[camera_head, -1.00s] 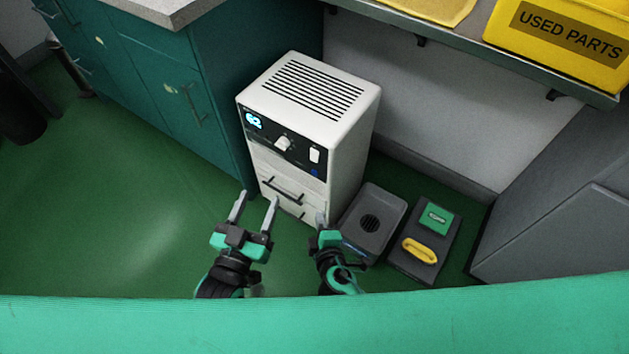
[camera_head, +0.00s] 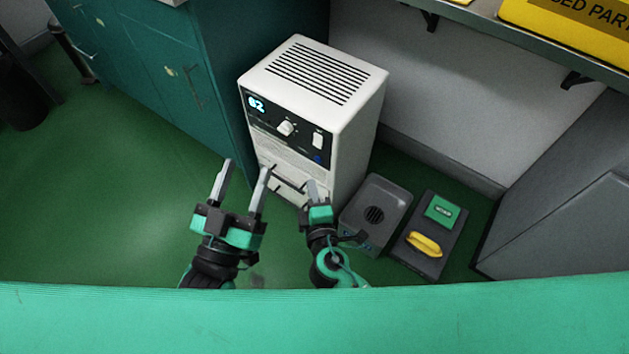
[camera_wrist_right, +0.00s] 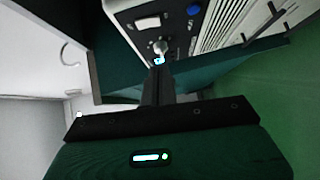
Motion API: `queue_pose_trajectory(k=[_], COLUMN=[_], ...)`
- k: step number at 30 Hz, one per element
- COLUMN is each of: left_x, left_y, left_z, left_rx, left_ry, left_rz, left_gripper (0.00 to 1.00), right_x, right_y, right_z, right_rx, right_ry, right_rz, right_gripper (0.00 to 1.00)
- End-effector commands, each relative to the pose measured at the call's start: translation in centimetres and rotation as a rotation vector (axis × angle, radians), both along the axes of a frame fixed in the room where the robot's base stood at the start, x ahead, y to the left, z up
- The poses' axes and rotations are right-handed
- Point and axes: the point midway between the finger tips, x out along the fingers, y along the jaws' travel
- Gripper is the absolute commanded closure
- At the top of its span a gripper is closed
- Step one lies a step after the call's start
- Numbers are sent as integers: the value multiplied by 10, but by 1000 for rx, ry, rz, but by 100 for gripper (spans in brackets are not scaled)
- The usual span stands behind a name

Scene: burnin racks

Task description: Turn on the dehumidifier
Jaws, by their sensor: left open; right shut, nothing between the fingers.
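The white dehumidifier (camera_head: 350,150) stands on the green floor against the teal cabinet. Its black front panel has a lit display (camera_head: 257,103) that reads 62, a round knob (camera_head: 286,128), a white rocker switch (camera_head: 318,139) and a blue button (camera_head: 317,158). My left gripper (camera_head: 245,172) is open and empty in front of the dehumidifier, left of its handle. My right gripper (camera_head: 313,186) is shut and empty, in front of the dehumidifier's lower right, below the switch. In the right wrist view the switch (camera_wrist_right: 147,23) and knob (camera_wrist_right: 160,47) show beyond my shut fingers (camera_wrist_right: 157,88).
A grey box (camera_head: 377,213) with a round grille and a dark tray (camera_head: 432,240) with a green block and a yellow handle-shaped piece lie on the floor at right. A shelf (camera_head: 540,45) with a yellow bin overhangs the upper right.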

Motion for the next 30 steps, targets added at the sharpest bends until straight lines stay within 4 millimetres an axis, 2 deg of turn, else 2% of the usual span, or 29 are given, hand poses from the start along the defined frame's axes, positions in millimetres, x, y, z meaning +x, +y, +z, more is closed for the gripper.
queue_pose_trajectory(k=[13,15,21,30], left_x=[-1,-1,-1,1], left_y=[5,6,7,8], left_z=[11,16,21,27], left_rx=[-15,-20,-27,-34], left_ry=[-76,-94,-121,-140], left_rz=[13,15,19,23], left_gripper=[47,47,47,47], right_x=[84,93,108,111], right_y=[13,4,-8,-11], right_z=[-7,-9,-11,-12], right_rx=[-1,-2,0,1], right_ry=[-2,-1,0,1], right_rz=[0,-1,0,0], right_gripper=[100,100,100,100])
